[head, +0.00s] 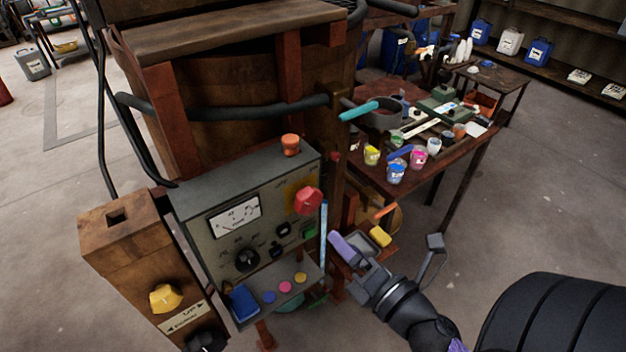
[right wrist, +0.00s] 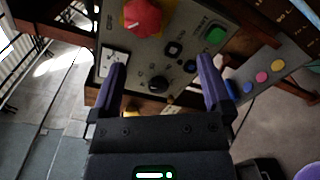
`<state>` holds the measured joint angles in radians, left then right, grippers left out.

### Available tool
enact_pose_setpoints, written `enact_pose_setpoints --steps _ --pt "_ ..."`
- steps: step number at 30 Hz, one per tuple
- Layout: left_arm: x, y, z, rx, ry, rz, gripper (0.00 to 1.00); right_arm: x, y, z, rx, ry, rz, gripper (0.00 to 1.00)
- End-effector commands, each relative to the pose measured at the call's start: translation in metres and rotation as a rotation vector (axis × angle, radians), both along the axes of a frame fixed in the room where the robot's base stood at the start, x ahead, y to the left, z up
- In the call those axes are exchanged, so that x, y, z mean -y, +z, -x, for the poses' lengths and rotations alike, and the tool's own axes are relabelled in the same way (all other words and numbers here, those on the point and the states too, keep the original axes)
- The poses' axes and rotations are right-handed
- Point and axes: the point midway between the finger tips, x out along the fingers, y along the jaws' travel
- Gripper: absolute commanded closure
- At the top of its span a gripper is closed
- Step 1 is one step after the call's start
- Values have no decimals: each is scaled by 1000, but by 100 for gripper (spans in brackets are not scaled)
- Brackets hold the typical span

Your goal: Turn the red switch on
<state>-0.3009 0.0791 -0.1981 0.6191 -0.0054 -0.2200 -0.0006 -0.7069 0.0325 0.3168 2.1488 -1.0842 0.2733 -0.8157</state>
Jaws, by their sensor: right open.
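The red switch (head: 307,200) is a chunky red knob on the upper right of a grey control panel (head: 215,240). In the right wrist view the red switch (right wrist: 143,16) is at the top edge, partly cut off, beyond the fingertips. My right gripper (head: 345,250) is to the right of the panel and lower than the switch, apart from it. In the right wrist view my right gripper (right wrist: 162,80) has its two purple fingers spread, with nothing between them. My left gripper is not in view.
The panel also has a meter (head: 235,215), a black knob (head: 247,260) and a green button (right wrist: 215,34). A shelf below holds a blue block (head: 243,302) and coloured discs. A wooden post with a yellow knob (head: 166,297) stands left. A cluttered table (head: 465,165) is behind right.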

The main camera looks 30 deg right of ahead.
Motion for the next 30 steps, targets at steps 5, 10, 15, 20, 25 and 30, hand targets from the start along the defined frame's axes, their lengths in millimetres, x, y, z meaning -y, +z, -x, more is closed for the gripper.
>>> enact_pose_setpoints --steps 5,10,15,20,25,30 --pt "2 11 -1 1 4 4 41 -2 24 -13 40 21 96 0" --pt "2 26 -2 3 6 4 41 -4 25 -56 41 21 93 0" --pt "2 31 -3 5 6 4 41 -5 21 -86 39 18 89 0" --pt "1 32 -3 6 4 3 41 -5 20 -98 38 19 88 0" --pt "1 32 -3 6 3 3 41 -5 19 -99 36 18 87 0" --pt "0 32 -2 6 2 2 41 -5 19 -99 36 18 87 19"
